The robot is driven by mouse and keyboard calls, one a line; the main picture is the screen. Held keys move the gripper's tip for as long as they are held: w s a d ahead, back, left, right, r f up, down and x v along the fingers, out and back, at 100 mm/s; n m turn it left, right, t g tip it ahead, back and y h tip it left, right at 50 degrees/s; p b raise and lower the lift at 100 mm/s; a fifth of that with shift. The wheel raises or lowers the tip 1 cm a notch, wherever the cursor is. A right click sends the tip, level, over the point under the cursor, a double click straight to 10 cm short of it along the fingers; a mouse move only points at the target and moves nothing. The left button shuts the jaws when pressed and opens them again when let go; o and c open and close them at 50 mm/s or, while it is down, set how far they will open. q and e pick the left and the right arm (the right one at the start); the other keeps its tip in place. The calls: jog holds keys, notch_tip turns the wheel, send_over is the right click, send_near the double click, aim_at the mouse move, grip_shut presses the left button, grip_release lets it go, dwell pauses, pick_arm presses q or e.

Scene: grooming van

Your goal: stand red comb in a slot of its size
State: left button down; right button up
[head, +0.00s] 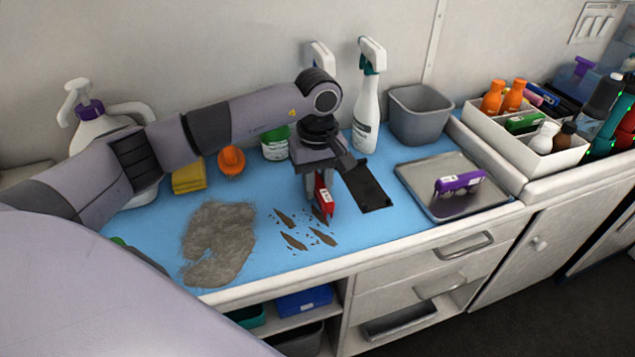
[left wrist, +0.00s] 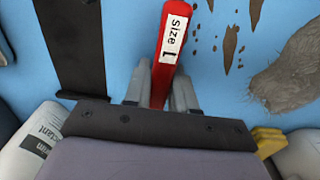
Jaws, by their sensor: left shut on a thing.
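My left gripper (head: 318,178) is shut on the red comb (head: 323,197) above the blue mat. In the left wrist view the fingers (left wrist: 162,88) close on both sides of the comb (left wrist: 160,70), whose white label reads "Size L". My right gripper is not in view.
A metal tray (head: 412,179) holds a purple labelled item (head: 460,182). A white divided organizer (head: 560,165) holds bottles at right. A grey bin (head: 420,115) and a spray bottle (head: 367,105) stand at the back. Grey fur (head: 218,240) and brown smears (head: 295,241) lie on the blue mat (head: 375,228).

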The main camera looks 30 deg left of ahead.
pick_arm(q)
jog(key=shift+f, duration=0.1)
jog(key=shift+f, duration=0.15)
jog(key=c, duration=0.9)
grip_release()
